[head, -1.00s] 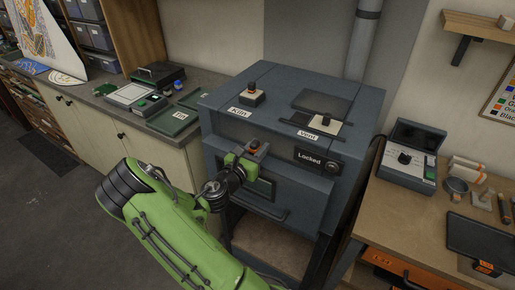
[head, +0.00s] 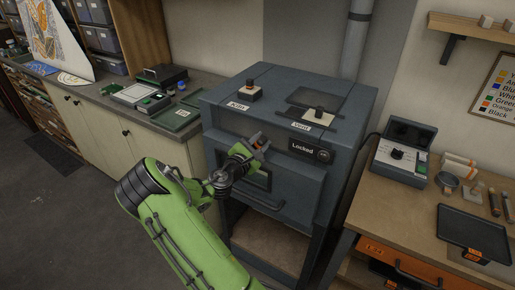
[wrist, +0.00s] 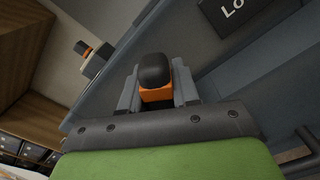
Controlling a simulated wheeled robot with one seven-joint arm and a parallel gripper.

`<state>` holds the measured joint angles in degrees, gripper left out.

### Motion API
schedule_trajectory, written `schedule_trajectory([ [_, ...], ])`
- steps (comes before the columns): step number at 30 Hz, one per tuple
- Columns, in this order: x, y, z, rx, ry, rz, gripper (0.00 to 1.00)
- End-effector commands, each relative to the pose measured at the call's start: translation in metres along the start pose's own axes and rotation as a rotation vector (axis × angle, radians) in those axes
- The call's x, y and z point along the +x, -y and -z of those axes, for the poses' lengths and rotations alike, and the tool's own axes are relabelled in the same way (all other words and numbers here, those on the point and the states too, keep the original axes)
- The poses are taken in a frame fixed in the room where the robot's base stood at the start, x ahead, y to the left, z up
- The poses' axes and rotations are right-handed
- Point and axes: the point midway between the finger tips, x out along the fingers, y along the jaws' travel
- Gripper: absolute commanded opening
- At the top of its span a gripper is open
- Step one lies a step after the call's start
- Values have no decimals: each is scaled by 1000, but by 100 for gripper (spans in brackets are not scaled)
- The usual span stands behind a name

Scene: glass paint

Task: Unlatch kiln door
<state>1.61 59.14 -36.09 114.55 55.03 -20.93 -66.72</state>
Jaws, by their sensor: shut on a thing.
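The blue-grey kiln (head: 222,115) stands in the middle of the head view, with its front door shut and a bar handle (head: 255,200) low on it. A sign on its front reads "Locked" (head: 303,147). My gripper (head: 257,143) is at the upper front of the kiln, left of the sign. In the wrist view, its jaws (wrist: 157,97) are shut on a latch handle with a black rounded top (wrist: 154,69) and an orange band. The base of the latch is hidden behind my gripper.
A control box (head: 403,155) and a dark tray (head: 473,232) sit on the right workbench. A counter with devices runs along the left.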

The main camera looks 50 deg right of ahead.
Motion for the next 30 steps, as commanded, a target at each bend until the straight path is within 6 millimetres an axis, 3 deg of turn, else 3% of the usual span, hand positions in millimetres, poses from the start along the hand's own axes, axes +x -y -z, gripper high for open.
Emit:
schedule_trajectory([
  [18, 0, 25, 11, 587, 2, -2, 0],
  [30, 0, 33, 17, 874, 1, -1, 0],
])
